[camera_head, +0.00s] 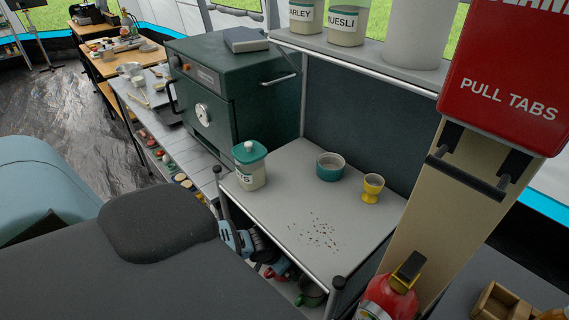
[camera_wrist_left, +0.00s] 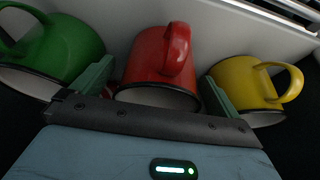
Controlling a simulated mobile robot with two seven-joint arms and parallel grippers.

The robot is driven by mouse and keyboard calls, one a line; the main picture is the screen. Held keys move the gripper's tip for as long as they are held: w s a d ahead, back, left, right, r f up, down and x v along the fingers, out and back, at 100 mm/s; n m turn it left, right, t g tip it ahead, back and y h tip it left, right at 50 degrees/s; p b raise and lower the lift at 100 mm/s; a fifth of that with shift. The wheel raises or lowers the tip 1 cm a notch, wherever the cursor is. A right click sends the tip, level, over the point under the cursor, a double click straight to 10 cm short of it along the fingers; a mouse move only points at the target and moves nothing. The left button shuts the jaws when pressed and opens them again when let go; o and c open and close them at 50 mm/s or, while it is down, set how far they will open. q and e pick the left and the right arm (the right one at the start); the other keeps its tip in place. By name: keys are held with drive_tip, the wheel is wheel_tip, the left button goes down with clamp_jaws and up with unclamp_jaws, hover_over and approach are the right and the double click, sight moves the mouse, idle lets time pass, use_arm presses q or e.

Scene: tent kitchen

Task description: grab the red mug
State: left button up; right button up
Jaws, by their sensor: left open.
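The red mug (camera_wrist_left: 158,60) is in the middle of the left wrist view, its dark-rimmed mouth towards my gripper and its handle facing the camera. My left gripper (camera_wrist_left: 158,75) is open, with one green finger on each side of the red mug. Whether the fingers touch it I cannot tell. A green mug (camera_wrist_left: 55,55) is to its left and a yellow mug (camera_wrist_left: 245,85) to its right. In the head view a red piece (camera_head: 279,267), probably this mug, shows under the counter, partly hidden by my left wrist (camera_head: 236,241). My right gripper is not in view.
The grey counter (camera_head: 285,215) above the lower shelf carries a teal-lidded jar (camera_head: 250,165), a teal bowl (camera_head: 330,167), a yellow egg cup (camera_head: 372,188) and scattered dark specks. A green mug (camera_head: 311,294) shows below. A red fire extinguisher (camera_head: 388,299) stands by the right corner.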

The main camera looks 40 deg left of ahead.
use_arm(q)
drive_tip(key=shift+w+f, duration=0.2)
drive_tip(key=shift+f, duration=0.2)
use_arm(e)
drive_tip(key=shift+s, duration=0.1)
use_arm(q)
drive_tip(key=c, duration=1.1)
drive_tip(key=shift+o, duration=0.2)
drive_tip(key=shift+r, duration=0.15)
drive_tip(key=shift+r, duration=0.5)
wheel_tip(320, 180, up, 3)
drive_tip(key=shift+w+f+p, duration=0.1)
drive_tip(key=shift+f+p, duration=0.05)
drive_tip(key=shift+p, duration=0.15)
drive_tip(key=s+a, duration=0.3)
drive_tip(key=s, duration=0.4)
drive_tip(key=s+a+r, duration=0.1)
drive_tip(key=s+a, duration=0.3)
drive_tip(key=s, duration=0.3)
drive_tip(key=shift+s+a, duration=0.15)
drive_tip(key=shift+s, duration=0.05)
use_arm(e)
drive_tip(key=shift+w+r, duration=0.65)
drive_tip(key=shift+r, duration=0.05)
